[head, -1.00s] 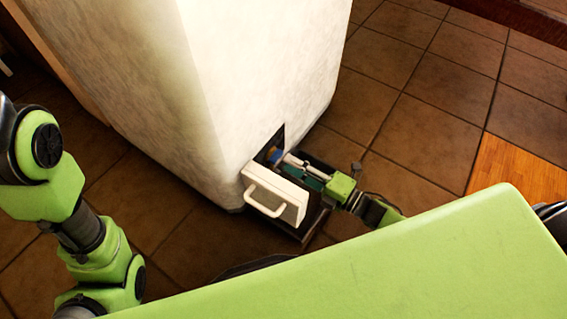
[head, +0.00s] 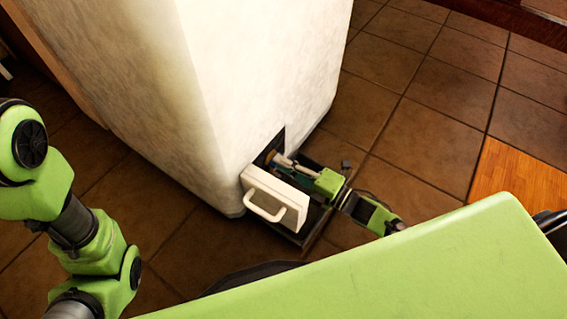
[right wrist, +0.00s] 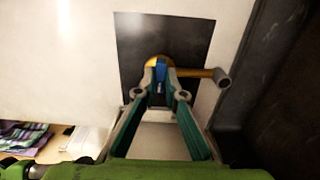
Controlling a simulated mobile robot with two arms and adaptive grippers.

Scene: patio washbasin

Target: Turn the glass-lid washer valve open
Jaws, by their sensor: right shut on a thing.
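The valve sits in a dark recess low in the pale stone-like basin pedestal (head: 265,75). In the right wrist view it shows a blue handle (right wrist: 161,70), a rounded brass body and a brass pipe (right wrist: 195,73) running right to a grey end. In the head view only an orange-brass bit (head: 269,155) shows. My right gripper (right wrist: 160,88) is shut on the blue handle; its fingertips cover part of it. In the head view the right gripper (head: 287,164) reaches into the recess from the right. My left gripper is out of view. No glass lid is visible.
A white panel with a bar handle (head: 266,208) stands out from the recess, close beside my right gripper. Brown floor tiles (head: 430,130) lie clear to the right, with a wooden patch (head: 520,185) beyond. Folded cloths (right wrist: 22,137) lie at left in the right wrist view.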

